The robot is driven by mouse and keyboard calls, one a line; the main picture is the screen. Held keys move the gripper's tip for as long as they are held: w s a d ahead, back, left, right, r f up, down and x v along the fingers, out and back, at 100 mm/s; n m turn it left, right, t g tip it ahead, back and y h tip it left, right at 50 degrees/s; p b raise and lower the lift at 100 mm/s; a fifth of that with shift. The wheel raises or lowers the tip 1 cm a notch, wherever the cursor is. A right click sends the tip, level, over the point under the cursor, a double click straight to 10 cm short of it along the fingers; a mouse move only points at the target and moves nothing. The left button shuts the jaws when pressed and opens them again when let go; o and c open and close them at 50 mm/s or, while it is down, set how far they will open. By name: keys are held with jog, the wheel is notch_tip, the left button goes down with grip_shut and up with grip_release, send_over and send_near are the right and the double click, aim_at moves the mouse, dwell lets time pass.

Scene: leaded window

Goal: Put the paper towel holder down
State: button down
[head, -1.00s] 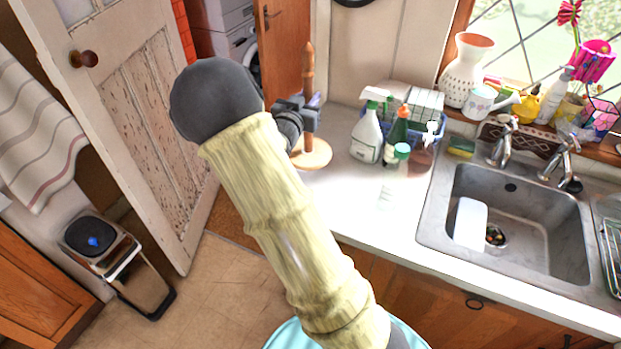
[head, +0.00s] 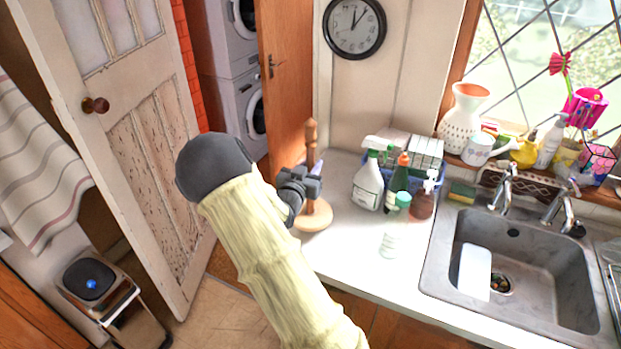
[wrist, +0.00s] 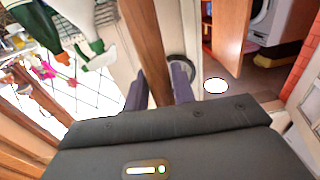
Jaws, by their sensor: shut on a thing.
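The wooden paper towel holder (head: 315,216) has a round base and an upright turned post. It stands at the left end of the white counter (head: 352,258), near its edge. Its base appears at the counter surface, but I cannot tell whether it rests fully on it. My gripper (head: 316,182) is shut on the post above the base. In the wrist view the post (wrist: 145,45) passes between the two fingers (wrist: 160,92). The base is out of sight there.
A white spray bottle (head: 368,186), a green bottle (head: 397,182) and a brown soap bottle (head: 422,203) stand right of the holder. A clear bottle (head: 394,235) is nearer the front. The sink (head: 440,262) lies further right. An open door (head: 150,160) is at left.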

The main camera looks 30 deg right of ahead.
jog(key=shift+f+p, duration=0.5)
jog(key=shift+f, duration=1.5)
jog(key=shift+f, duration=0.2)
jog(key=c, duration=1.2)
grip_release()
jog(key=shift+o, duration=0.2)
jog(key=shift+r, duration=0.1)
jog(key=b+v, duration=0.4)
jog(key=v, duration=0.8)
